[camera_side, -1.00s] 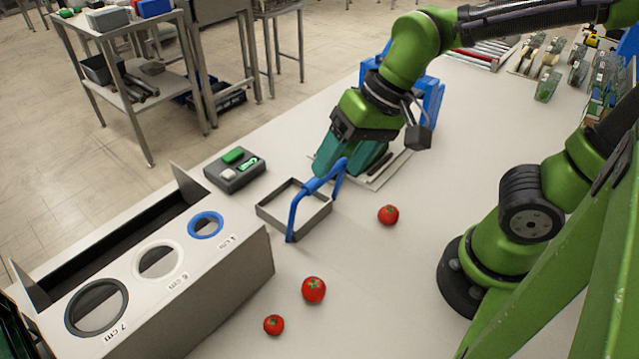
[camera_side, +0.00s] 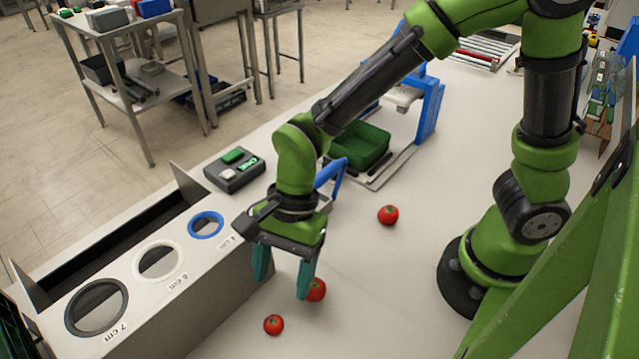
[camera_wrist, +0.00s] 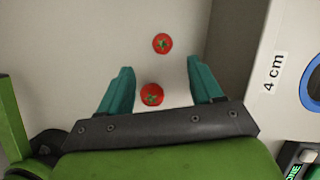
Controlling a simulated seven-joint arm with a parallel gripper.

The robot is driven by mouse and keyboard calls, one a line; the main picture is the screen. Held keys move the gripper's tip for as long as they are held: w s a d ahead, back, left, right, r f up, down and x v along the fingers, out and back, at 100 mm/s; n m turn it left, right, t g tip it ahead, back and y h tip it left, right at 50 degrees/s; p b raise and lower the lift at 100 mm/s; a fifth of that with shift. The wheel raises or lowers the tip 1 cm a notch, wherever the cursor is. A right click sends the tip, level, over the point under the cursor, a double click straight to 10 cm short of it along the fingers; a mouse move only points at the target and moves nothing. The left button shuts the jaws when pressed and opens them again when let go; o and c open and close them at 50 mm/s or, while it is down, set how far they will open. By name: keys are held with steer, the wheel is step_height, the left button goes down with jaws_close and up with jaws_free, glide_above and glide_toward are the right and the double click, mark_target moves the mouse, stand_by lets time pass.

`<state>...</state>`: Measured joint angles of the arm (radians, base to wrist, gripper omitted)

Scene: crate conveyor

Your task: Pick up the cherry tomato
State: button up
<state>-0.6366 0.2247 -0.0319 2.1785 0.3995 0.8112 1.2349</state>
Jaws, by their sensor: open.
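Three red tomatoes with green tops lie on the pale table. The smallest-looking one, which I take as the cherry tomato (camera_side: 273,325), is nearest the side camera; it also shows in the wrist view (camera_wrist: 162,43), beyond my fingertips. A larger tomato (camera_side: 318,290) is partly hidden behind a finger; in the wrist view this larger tomato (camera_wrist: 152,94) appears between the fingers. The third tomato (camera_side: 388,215) lies farther back, apart. My gripper (camera_side: 284,280) points down with teal fingers spread, empty; in the wrist view my gripper (camera_wrist: 160,72) frames the gap. Its exact height is unclear.
A grey sorting box (camera_side: 220,310) with holes marked 4, 6 and 7 cm stands close left of my gripper. A blue-handled frame (camera_side: 331,172) is partly hidden behind my arm. A green crate (camera_side: 360,146) sits behind.

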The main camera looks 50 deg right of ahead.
mark_target(274, 318)
steer(key=x, duration=0.9)
steer(key=shift+w+d, duration=0.1)
steer(key=shift+w, duration=0.15)
steer(key=shift+c, duration=0.3)
steer(key=c, duration=1)
